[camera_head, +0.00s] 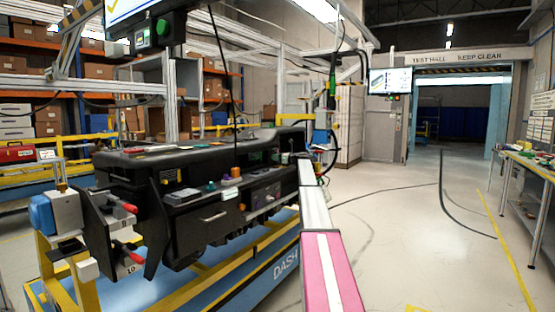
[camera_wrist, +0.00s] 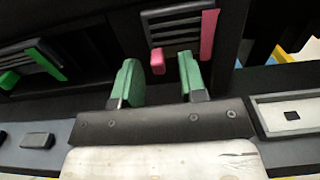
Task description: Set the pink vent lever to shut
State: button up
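In the wrist view, the pink vent lever (camera_wrist: 158,61) is a small rounded knob at the lower left of a dark slatted vent (camera_wrist: 175,30). A pink strip (camera_wrist: 209,36) runs along the vent's right side, apart from the knob. My gripper (camera_wrist: 158,82) is open, with its two green fingers spread and nothing held. The knob appears in the gap between the fingers, nearer the left one; contact cannot be made out. In the head view, the black dashboard module (camera_head: 205,212) stands on a blue and yellow stand; the pink lever cannot be made out there.
Another vent with a green knob (camera_wrist: 9,80) and a green strip (camera_wrist: 47,62) is at the left in the wrist view. A light framed panel (camera_wrist: 290,114) lies at the right. Red-handled levers (camera_head: 130,208) stick out from the module's near end.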

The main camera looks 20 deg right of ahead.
jog(key=v, duration=1)
jog(key=shift+s+d, duration=0.25)
jog(key=shift+s, duration=0.05)
